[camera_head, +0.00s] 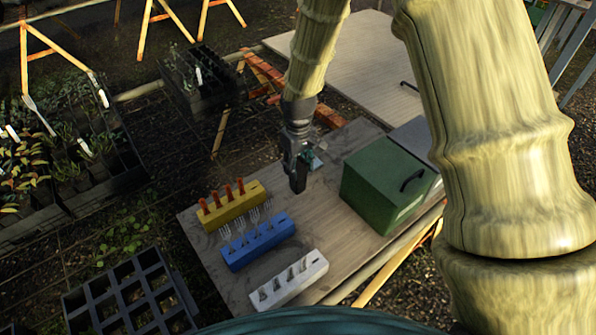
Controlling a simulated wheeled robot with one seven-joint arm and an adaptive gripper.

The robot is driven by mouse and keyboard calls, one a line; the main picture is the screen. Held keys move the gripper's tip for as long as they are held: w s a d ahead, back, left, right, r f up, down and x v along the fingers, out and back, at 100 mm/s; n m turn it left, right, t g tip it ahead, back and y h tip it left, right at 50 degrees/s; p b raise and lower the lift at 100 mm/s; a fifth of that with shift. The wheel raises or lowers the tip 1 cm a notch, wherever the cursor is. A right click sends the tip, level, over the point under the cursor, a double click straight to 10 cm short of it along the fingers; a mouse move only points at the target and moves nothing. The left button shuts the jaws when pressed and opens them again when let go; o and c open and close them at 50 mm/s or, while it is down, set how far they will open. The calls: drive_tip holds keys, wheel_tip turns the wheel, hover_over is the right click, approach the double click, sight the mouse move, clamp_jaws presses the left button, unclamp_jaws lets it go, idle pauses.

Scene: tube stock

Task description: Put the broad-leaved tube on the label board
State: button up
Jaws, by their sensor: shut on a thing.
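My gripper (295,160) hangs over the wooden tabletop (215,262), left of the green box. It is shut on what looks like a dark narrow tube (298,182), with a small blue-green leafy patch (315,159) at its right side. The leaf shape is too small to make out for certain. I cannot tell whether the tube's lower end touches the tabletop. No board with readable labels shows, so I cannot tell which surface is the label board.
A yellow block (232,207) with orange pegs, a blue block (258,242) and a white block (288,280) stand left and front. The green box (385,186) is at right. Plant trays (110,185) and an empty crate (130,296) lie left. A pale board (370,60) lies behind.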

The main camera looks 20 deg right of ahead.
drive_tip(key=shift+f+p, duration=0.65)
drive_tip(key=shift+f, duration=1.1)
drive_tip(key=shift+f, duration=0.1)
drive_tip(key=o, duration=1.1)
drive_tip(key=shift+r+b, duration=1.45)
drive_tip(key=shift+r, duration=4.65)
